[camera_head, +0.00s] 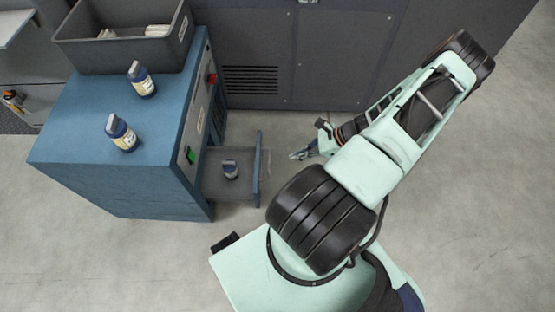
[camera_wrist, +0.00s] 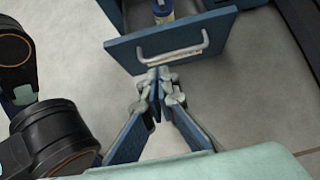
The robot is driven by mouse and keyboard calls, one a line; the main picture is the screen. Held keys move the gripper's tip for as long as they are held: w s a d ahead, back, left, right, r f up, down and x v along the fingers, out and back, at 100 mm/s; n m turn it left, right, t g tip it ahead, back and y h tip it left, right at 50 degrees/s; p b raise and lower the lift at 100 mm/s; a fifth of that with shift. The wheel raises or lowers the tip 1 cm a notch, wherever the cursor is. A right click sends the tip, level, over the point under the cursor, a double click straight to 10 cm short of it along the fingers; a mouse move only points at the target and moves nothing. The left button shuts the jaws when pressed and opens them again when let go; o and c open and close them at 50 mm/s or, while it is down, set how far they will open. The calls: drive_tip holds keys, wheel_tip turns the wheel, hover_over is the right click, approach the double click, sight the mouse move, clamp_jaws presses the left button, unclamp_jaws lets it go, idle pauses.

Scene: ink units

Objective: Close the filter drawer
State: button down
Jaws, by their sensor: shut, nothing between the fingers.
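The filter drawer (camera_head: 257,178) is pulled out from the right side of the blue cabinet (camera_head: 110,175), low near the floor. A dark bottle with a pale label (camera_head: 231,170) stands inside it. In the wrist view the drawer's blue front (camera_wrist: 215,38) has a pale bar handle (camera_wrist: 203,46), and the bottle (camera_wrist: 162,10) shows partly behind the front. My gripper (camera_head: 303,153) is to the right of the drawer front. In the wrist view my gripper (camera_wrist: 164,76) is shut and empty, its fingertips close to the handle; whether they touch it I cannot tell.
Two bottles (camera_head: 141,80) (camera_head: 121,134) and a dark grey bin (camera_head: 120,50) stand on the cabinet top. A green button (camera_head: 190,155) and a red switch (camera_head: 212,78) are on its side. A grey vented cabinet (camera_head: 330,60) stands behind. Open floor lies to the right.

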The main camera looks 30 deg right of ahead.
drive_tip(key=shift+w+a+r+b+x, duration=0.2)
drive_tip(key=shift+a+r+b+x, duration=0.25)
drive_tip(key=shift+x, duration=1.6)
drive_tip(key=shift+w+a+r+b+x, duration=0.2)
drive_tip(key=shift+b+x, duration=0.35)
drive_tip(key=shift+x, duration=1.5)
drive_tip(key=shift+w+a+r+b+x, duration=0.2)
drive_tip(key=shift+r+b+x, duration=0.25)
drive_tip(key=shift+x, duration=1.6)
drive_tip(key=shift+f, duration=0.15)
